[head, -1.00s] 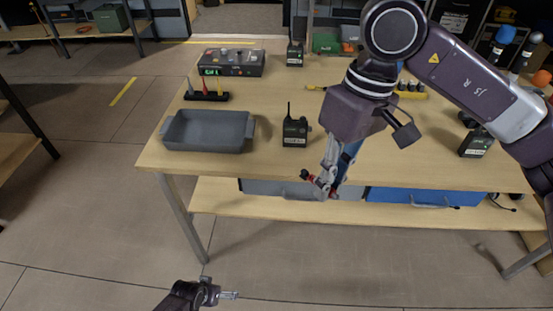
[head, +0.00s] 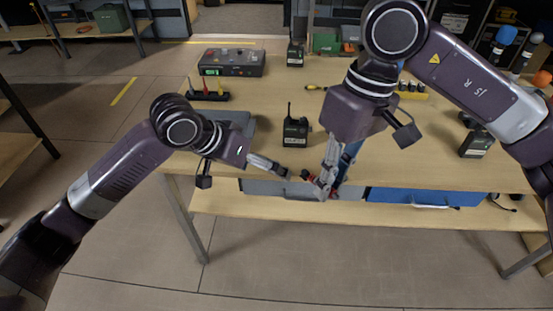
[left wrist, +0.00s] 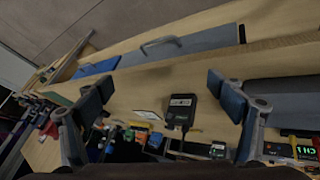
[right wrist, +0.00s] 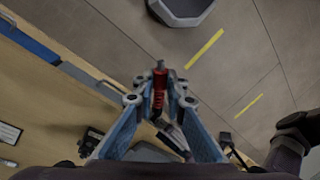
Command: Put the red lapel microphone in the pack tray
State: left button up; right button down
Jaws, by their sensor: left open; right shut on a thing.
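The red lapel microphone (right wrist: 159,88) is held between the fingertips of my right gripper (right wrist: 161,100), in front of the table's front edge. In the head view the microphone (head: 307,176) is small and partly covered by my right gripper (head: 322,186). My left gripper (head: 284,172) is open and just left of the microphone; I cannot tell whether they touch. The left wrist view shows its two fingers (left wrist: 160,88) spread, with nothing seen between them. The grey pack tray (head: 243,121) is on the table, mostly hidden behind my left arm. It also shows in the left wrist view (left wrist: 285,91).
A black radio pack (head: 295,132) stands upright on the table, right of the tray. A control box (head: 231,63) and a rack with coloured pegs (head: 207,95) are behind the tray. Drawers (head: 410,195) are under the table top. Free table top lies right of the radio pack.

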pick_arm(q)
jog(key=s+d+r+t, duration=0.1)
jog(key=s+r, duration=0.2)
jog(key=r, duration=0.6)
jog(key=s+r+t, duration=0.1)
jog(key=s+r, duration=0.1)
jog(key=r, duration=0.8)
jog(key=s+d+m+g+h, duration=0.15)
jog(key=s+d+m, duration=0.3)
jog(key=s, duration=0.65)
jog(key=shift+h, duration=0.25)
jog(key=x, duration=1.1)
jog(key=shift+w+a+f, duration=0.1)
jog(key=shift+w+a, duration=0.05)
jog(key=shift+w, duration=0.25)
jog(key=c, duration=1.1)
jog(key=shift+c, duration=0.6)
pick_arm(e)
jog(key=c, duration=1.9)
grip_release()
